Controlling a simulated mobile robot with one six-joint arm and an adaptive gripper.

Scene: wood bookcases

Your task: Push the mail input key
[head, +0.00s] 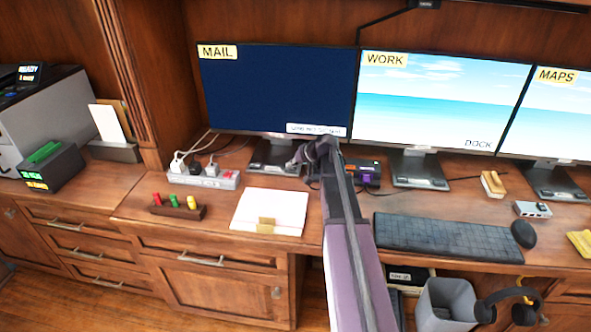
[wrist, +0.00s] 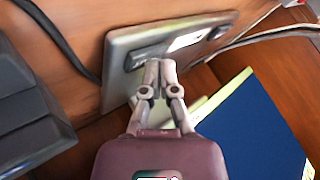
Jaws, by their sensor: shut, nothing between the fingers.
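The monitor labelled MAIL (head: 275,95) has a dark blue screen with a pale message box at its lower right, too small to read surely. Its grey stand base (head: 262,160) is on the desk below, partly behind my gripper. My gripper (head: 293,164) is shut and empty, at the right side of that base. In the wrist view, my gripper's closed fingertips (wrist: 160,64) overlap a grey plate (wrist: 118,55) that looks like the stand base. The plate carries a dark key-like bar (wrist: 150,54) and a pale label (wrist: 188,40). I cannot tell whether the fingertips touch it.
A power strip (head: 205,178) with plugs stands left of the base, and a dark device (head: 362,172) right of it. The WORK monitor (head: 440,100) is further right. White papers (head: 268,211) and a keyboard (head: 440,238) lie in front. A cable (wrist: 60,40) crosses the wrist view.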

